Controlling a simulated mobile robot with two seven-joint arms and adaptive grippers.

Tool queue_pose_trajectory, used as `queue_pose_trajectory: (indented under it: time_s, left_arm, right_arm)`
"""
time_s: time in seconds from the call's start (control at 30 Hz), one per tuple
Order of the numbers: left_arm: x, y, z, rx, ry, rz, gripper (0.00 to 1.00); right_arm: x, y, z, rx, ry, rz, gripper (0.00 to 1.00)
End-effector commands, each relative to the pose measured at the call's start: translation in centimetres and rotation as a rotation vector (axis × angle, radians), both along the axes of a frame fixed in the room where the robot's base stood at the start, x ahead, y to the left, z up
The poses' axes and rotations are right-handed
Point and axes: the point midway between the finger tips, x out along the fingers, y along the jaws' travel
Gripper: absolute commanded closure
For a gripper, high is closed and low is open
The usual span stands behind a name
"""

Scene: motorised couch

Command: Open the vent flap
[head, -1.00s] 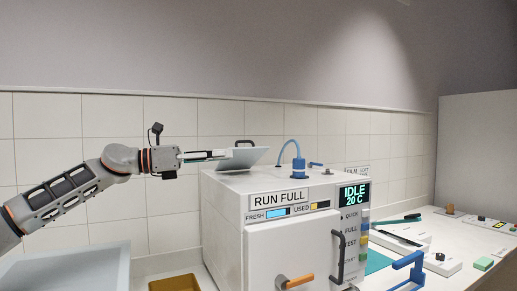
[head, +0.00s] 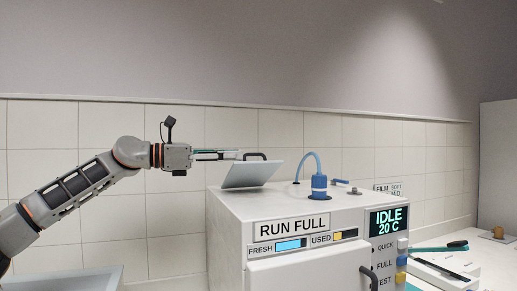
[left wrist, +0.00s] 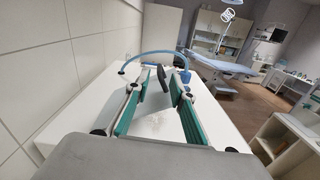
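The vent flap (head: 252,174) is a pale grey panel on top of the white machine. It stands tilted up, with a black handle (head: 256,156) at its upper edge. My left gripper (head: 238,154) reaches in from the left, level with the handle and close to its left end. The right gripper is out of view.
The white machine (head: 228,235) carries a blue fitting with a curved hose (head: 319,185) to the right of the flap. A display (head: 388,221) reads IDLE 20 C. A tiled wall (head: 110,225) stands behind. A pale basin (head: 80,281) lies at lower left.

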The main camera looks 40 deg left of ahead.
Motion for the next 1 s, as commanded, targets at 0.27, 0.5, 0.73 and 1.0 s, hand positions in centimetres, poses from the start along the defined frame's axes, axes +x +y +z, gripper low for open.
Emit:
queue_pose_trajectory:
  time_s: [0.27, 0.5, 0.73, 1.0]
  left_arm:
    - [3.2, -2.0, 0.6, -0.002, -0.002, -0.005, 0.77]
    - [6.0, -3.3, 0.4, -0.003, -0.001, -0.003, 0.77]
    - [7.4, -4.0, 0.1, 0.000, -0.001, 0.000, 0.77]
    - [7.5, -4.1, -0.1, 0.000, 0.000, 0.000, 0.77]
  right_arm:
    - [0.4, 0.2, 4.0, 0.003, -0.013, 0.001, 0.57]
    - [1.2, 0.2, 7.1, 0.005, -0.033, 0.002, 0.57]
    - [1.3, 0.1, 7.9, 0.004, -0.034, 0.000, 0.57]
    - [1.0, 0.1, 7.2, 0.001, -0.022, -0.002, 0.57]
